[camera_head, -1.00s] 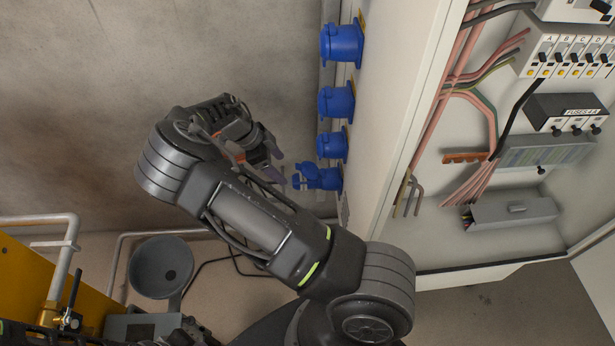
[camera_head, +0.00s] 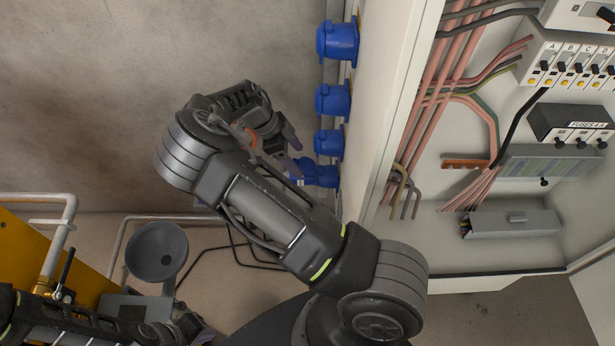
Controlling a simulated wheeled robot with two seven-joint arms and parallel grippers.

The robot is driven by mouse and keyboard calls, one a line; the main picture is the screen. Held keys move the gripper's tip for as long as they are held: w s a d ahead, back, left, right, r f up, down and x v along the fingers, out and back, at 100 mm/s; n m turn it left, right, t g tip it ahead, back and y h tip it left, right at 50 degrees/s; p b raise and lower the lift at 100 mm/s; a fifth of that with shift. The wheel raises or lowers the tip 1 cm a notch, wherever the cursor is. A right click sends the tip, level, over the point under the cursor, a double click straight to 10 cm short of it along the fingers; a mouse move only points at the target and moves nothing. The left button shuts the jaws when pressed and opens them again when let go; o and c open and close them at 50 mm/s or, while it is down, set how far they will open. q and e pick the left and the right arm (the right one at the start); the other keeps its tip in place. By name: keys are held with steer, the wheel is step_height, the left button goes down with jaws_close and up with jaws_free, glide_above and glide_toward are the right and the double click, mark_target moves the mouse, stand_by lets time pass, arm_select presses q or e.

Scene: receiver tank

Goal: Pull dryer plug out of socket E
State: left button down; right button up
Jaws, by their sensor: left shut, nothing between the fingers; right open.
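Several blue sockets with round covers are mounted in a column on the side of the white cabinet. The lowest blue socket (camera_head: 322,175) has a blue part sticking out to the left; whether this is the plug or an open lid I cannot tell. No socket letter is legible. My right gripper (camera_head: 293,156) is open, with its fingertips at the left end of that blue part. They overlap it in the picture, and contact cannot be made out. My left gripper (camera_head: 196,331) is shut and empty at the bottom left, far from the sockets.
The open white cabinet (camera_head: 393,100) holds pink cables (camera_head: 457,75), breakers (camera_head: 570,70) and a fuse box (camera_head: 570,118). A grey funnel-like bowl (camera_head: 157,247), a pale pipe rail (camera_head: 62,235) and a yellow unit (camera_head: 22,240) stand lower left. Black cables (camera_head: 232,262) lie below my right arm.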

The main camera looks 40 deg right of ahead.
mark_target(304, 177)
steer(key=shift+s+d+f, duration=0.15)
steer(key=shift+d+f, duration=0.05)
steer(key=shift+f, duration=0.1)
steer(key=b+x, duration=0.4)
steer(key=x, duration=0.3)
steer(key=shift+a+f, duration=0.1)
steer(key=shift+s+d+f+b, duration=0.15)
steer(key=shift+d+f+b, duration=0.15)
steer(key=shift+f+b, duration=0.25)
stand_by(0.7)
jaws_close()
steer(key=shift+o, duration=0.2)
jaws_free()
stand_by(0.6)
